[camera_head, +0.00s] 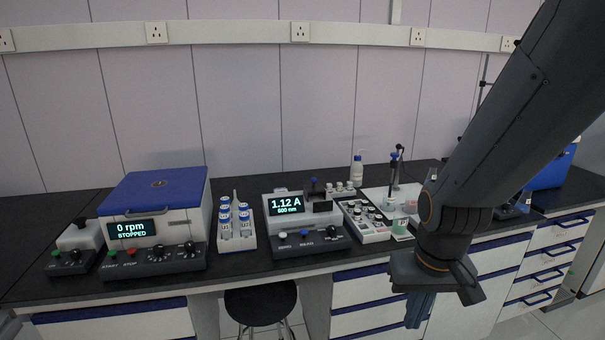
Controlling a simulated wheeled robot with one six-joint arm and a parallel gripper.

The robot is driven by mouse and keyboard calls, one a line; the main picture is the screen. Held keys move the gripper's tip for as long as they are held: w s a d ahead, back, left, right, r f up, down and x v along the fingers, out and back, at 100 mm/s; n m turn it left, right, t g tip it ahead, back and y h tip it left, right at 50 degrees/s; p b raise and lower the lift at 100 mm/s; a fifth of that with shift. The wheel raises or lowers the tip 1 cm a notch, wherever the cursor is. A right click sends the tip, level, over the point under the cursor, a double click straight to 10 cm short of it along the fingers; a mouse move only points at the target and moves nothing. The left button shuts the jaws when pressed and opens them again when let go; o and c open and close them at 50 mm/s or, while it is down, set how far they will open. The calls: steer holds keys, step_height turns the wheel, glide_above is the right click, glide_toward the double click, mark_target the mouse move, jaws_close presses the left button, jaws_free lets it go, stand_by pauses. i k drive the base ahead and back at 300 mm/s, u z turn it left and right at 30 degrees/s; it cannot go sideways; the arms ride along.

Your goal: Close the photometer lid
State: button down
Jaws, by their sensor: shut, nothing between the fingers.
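The photometer (286,225) is a white bench instrument with a lit display reading 1.12 A, 600 nm, and a dark front panel with knobs. A dark upright piece with a small knob (315,187) rises at its back right and looks like the lid, standing open. A dark patch (323,206) in front of it looks like the sample well. My gripper (414,318) points down at the lower right, in front of the bench edge and well apart from the photometer. Its fingers are together and hold nothing visible.
A blue-lidded centrifuge (150,200) stands left of the photometer, with a rack of blue-capped bottles (233,228) between them. A tray of vials (370,225) sits close on its right. A stool (260,302) stands below the bench (300,262). My arm covers the right side.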

mark_target(315, 188)
steer(key=u, duration=0.75)
steer(key=i, duration=1.1)
steer(key=z, duration=0.1)
